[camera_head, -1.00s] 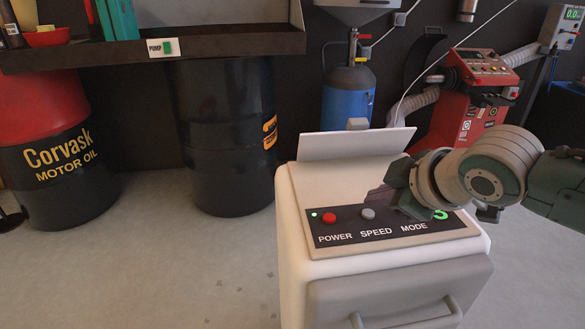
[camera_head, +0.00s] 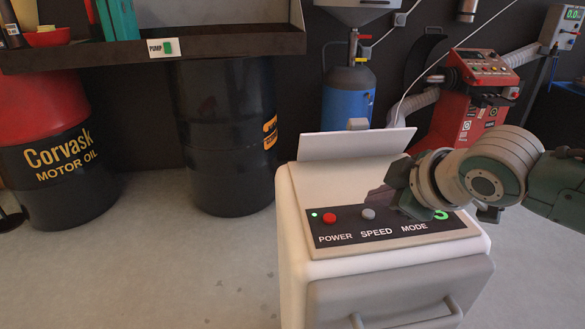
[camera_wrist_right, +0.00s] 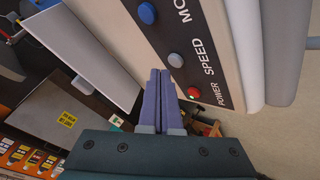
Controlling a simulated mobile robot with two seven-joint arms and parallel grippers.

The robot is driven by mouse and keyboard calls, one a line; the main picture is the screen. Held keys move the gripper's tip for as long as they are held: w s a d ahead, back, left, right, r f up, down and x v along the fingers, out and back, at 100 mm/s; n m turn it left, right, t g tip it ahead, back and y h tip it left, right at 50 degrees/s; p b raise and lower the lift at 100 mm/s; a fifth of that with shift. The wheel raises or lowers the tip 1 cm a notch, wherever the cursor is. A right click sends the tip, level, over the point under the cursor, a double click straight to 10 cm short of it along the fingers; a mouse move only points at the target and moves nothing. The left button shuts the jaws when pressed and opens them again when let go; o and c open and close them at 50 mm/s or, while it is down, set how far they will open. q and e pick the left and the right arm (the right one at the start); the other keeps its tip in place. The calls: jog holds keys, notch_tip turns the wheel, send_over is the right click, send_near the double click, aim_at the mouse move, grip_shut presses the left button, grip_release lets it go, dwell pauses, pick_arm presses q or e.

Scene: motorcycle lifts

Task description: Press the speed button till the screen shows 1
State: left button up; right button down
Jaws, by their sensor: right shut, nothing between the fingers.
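The white machine's black control panel (camera_head: 320,230) carries a red power button (camera_head: 329,217), a grey speed button (camera_head: 368,213) and a screen with green glowing marks (camera_head: 441,214). My right gripper partly covers the screen, so I cannot read its number. My right gripper (camera_head: 380,198) is shut and empty, close above and behind the speed button. In the right wrist view, its closed fingertips (camera_wrist_right: 159,72) lie just beside the grey speed button (camera_wrist_right: 175,60); I cannot tell whether they touch. A blue mode button (camera_wrist_right: 146,13) also shows there. My left gripper is not in view.
A raised white lid (camera_head: 357,144) stands behind the panel, near my right gripper. A grey drawer with a handle (camera_head: 400,295) is below. Dark drums (camera_head: 225,140) stand at the left, and a red machine (camera_head: 470,110) is behind. The floor left of the cart is clear.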

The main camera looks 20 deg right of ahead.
aim_at(374, 220)
dwell(0.3)
jog(key=shift+f, duration=0.4)
jog(key=shift+f+b, duration=0.3)
jog(key=shift+f, duration=0.1)
dwell(0.5)
jog(key=shift+r, duration=0.1)
jog(key=shift+r+p, duration=0.7)
jog(key=shift+p, duration=0.25)
jog(key=shift+r, duration=0.1)
notch_tip(374, 220, up, 5)
jog(key=p, duration=0.5)
